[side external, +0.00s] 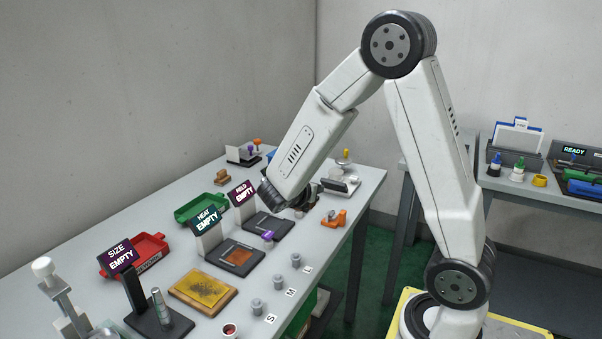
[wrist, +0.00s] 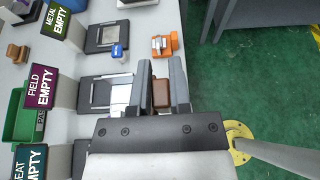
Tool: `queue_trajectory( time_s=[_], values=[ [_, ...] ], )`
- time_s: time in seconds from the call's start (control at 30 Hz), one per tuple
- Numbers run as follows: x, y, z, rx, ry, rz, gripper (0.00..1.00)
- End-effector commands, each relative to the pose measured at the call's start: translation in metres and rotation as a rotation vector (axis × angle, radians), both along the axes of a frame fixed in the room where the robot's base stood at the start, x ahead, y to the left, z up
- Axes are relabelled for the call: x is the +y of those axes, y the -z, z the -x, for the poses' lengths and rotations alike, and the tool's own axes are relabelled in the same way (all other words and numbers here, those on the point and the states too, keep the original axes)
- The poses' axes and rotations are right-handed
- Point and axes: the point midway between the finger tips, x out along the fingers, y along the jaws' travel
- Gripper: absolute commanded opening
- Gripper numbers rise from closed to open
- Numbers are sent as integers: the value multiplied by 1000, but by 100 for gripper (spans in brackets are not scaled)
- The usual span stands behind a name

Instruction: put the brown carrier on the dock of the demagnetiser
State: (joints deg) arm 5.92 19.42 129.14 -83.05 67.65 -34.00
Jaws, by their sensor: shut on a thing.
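The brown carrier (wrist: 161,93) sits between the fingers of my gripper (wrist: 162,85) in the wrist view, and the gripper is shut on it. A station with a purple sign reading FIELD EMPTY (wrist: 42,88) stands left of my gripper, with a dark flat dock (wrist: 92,94) beside it; the dock looks empty. I take this as the demagnetiser, since no sign uses that name. Its sign (side external: 242,193) and dock (side external: 268,226) also show in the side view. There my gripper (side external: 300,202) is above the table beyond this dock, and the carrier is not clearly visible.
An orange fixture (wrist: 164,44) and a blue-topped piece (wrist: 117,51) stand ahead of my gripper. The METAL EMPTY sign (wrist: 57,19) and HEAT EMPTY sign (side external: 206,220) mark neighbouring stations. A green tray (side external: 201,208) lies behind the signs. Green floor is right of the table edge.

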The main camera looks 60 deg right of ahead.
Motion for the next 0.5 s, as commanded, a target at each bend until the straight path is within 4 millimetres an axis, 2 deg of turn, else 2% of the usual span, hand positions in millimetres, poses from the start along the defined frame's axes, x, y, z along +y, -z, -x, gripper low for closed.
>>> queue_trajectory(
  time_s=[0.27,0.5],
  values=[
    [-2,1,-1,-1,10,0,0],
    [-10,11,-19,1,10,0,0]
  ],
)
